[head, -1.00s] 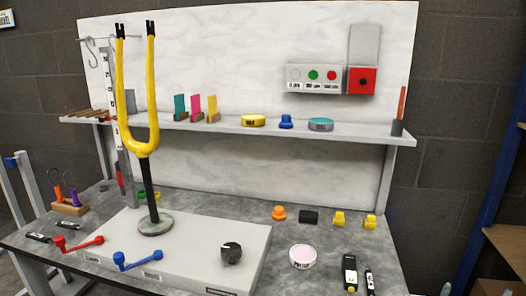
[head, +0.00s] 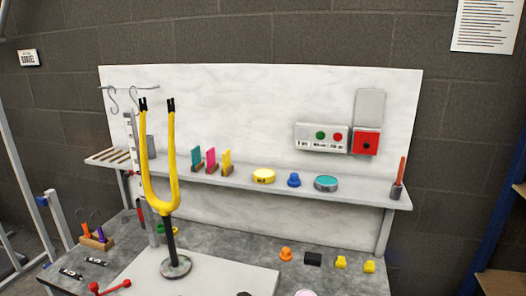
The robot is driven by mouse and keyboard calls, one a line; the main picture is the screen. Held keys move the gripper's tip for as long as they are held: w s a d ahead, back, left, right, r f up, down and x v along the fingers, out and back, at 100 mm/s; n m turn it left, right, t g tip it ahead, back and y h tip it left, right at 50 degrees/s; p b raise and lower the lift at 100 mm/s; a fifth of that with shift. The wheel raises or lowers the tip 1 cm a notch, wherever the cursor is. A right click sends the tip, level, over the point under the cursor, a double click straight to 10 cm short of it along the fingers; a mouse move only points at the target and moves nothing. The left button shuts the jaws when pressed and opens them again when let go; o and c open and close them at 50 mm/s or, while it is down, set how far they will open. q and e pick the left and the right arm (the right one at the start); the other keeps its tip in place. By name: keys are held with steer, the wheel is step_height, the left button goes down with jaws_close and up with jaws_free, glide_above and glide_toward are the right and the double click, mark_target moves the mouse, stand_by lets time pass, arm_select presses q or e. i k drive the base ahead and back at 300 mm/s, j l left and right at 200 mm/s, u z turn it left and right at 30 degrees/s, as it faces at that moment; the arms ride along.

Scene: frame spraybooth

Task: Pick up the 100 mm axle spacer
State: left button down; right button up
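I cannot tell for certain which thing is the 100 mm axle spacer, as no label is readable at this size. Two small dark pieces with white labels, a nearer one (head: 70,274) and a farther one (head: 96,262), lie at the left front of the grey bench (head: 220,240). A yellow fork (head: 160,208) stands upright on a black post with a round foot (head: 174,266), on a pale flat base (head: 225,275). Neither of my grippers shows in the head view.
A red-handled lever (head: 110,287) lies on the base's left side. An orange knob (head: 286,254), a black block (head: 313,259) and two yellow pieces (head: 355,264) stand at the bench's right. A shelf (head: 350,196) with several small things crosses above the bench. The front edge is cut off.

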mark_target(91, 261)
steer(key=j+u, duration=0.25)
steer(key=i+j+u, duration=0.25)
steer(key=j, duration=0.2)
steer(key=j+u, duration=0.3)
steer(key=i+j+u, duration=0.25)
steer(key=i+l, duration=0.15)
steer(key=i, duration=0.5)
steer(key=i+j+z, duration=0.3)
steer(key=j, duration=0.8)
steer(key=j+z, duration=0.35)
steer(key=j, duration=0.7)
